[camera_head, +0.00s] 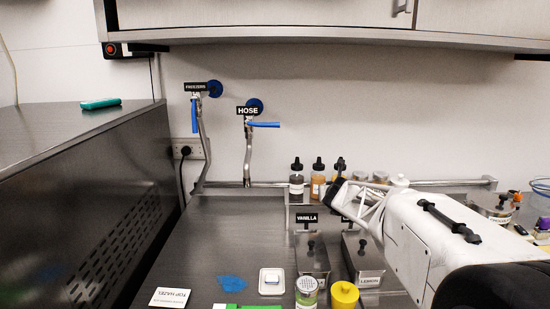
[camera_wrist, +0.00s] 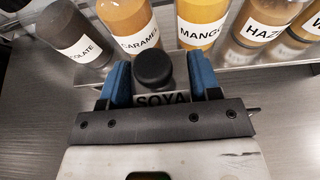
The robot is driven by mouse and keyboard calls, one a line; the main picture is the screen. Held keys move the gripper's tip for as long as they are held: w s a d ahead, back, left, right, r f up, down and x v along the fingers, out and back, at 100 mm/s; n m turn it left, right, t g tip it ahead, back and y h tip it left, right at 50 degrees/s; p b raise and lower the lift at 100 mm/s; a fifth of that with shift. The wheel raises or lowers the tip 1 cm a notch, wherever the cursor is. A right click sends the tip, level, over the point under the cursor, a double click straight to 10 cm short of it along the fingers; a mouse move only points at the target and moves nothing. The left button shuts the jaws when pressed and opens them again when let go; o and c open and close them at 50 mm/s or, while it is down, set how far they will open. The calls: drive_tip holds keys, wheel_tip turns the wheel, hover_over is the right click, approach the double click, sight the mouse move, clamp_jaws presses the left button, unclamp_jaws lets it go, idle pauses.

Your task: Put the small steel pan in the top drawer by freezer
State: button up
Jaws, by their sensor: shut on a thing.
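My gripper (camera_head: 340,195) reaches in from the right, near the back of the counter. In the wrist view its blue fingers (camera_wrist: 160,80) stand either side of a round black cap or knob (camera_wrist: 152,68) and are shut on it. Two lidded steel pans with black knobs stand on the counter: one by the VANILLA sign (camera_head: 313,266), one marked LEMON (camera_head: 367,268), partly behind my arm. I cannot tell which is the small steel pan. No drawer is visible.
A vented steel cabinet (camera_head: 110,230) stands left with a teal object (camera_head: 101,103) on top. Several sauce bottles (camera_head: 318,178) line the back. A yellow pot (camera_head: 344,295), a white dish (camera_head: 271,281) and a blue patch (camera_head: 232,283) lie in front. The counter's left-middle is clear.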

sight(328, 183)
drive_tip(key=shift+a+r, duration=0.1)
drive_tip(key=shift+a, duration=0.45)
drive_tip(key=shift+r, duration=0.1)
idle(3.4)
drive_tip(key=shift+r, duration=2.35)
drive_tip(key=shift+s+a, duration=0.1)
drive_tip(key=shift+a, duration=0.05)
drive_tip(key=s+a, duration=2.1)
drive_tip(key=a, duration=0.1)
drive_tip(key=f, duration=1.5)
drive_tip(key=shift+s+d, duration=0.15)
drive_tip(key=shift+s, duration=0.05)
